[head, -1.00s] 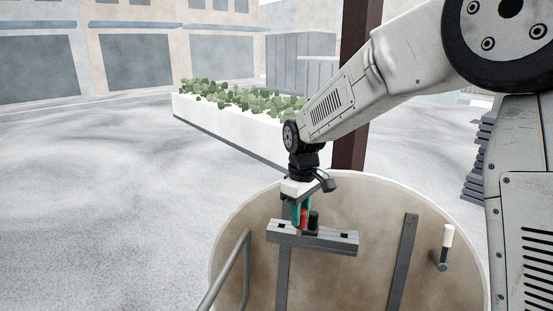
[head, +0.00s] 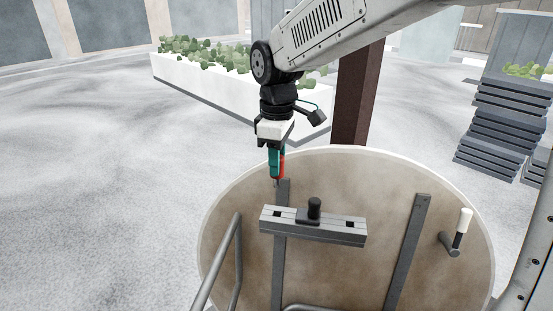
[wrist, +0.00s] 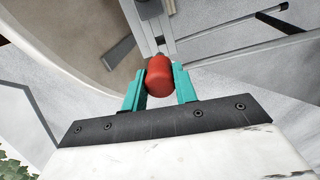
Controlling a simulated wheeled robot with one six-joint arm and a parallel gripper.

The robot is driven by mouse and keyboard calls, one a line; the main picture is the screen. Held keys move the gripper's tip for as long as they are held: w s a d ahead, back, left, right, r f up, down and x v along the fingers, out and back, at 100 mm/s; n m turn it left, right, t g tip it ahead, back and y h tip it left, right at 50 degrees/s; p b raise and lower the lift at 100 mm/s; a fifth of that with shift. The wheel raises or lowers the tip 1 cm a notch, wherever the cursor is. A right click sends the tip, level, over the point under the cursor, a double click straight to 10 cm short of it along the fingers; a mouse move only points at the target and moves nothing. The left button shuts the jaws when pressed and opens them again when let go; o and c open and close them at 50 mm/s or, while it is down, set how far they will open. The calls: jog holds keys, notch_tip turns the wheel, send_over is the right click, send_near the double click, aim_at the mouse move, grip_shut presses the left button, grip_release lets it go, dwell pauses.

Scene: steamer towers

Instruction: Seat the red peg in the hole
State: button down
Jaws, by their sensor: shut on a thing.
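My gripper (head: 277,165) has teal fingers and is shut on the red peg (head: 282,167). In the wrist view the rounded red peg (wrist: 159,76) sits between the two teal fingers (wrist: 160,92). The gripper points down and holds the peg above and behind the left end of a grey bar (head: 330,232). The bar lies across the round table and has a dark square hole (head: 277,213) near its left end and another (head: 350,224) near its right end. A black knobbed piece (head: 314,208) stands between them. The peg's lower tip is hard to make out.
The round tan table (head: 345,275) has grey strips (head: 409,250) and a bent grey rail (head: 222,262) at the left. A white-topped handle (head: 464,222) stands at the right. A brown post (head: 357,105) and a white planter (head: 205,82) are behind.

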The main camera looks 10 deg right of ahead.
aim_at(277, 187)
jog(key=shift+r, duration=0.2)
jog(key=shift+f, duration=2.4)
jog(key=shift+f, duration=0.1)
jog(key=shift+f, duration=1.55)
jog(key=shift+f, duration=1.7)
jog(key=c, duration=1)
grip_release()
jog(key=shift+r, duration=3.9)
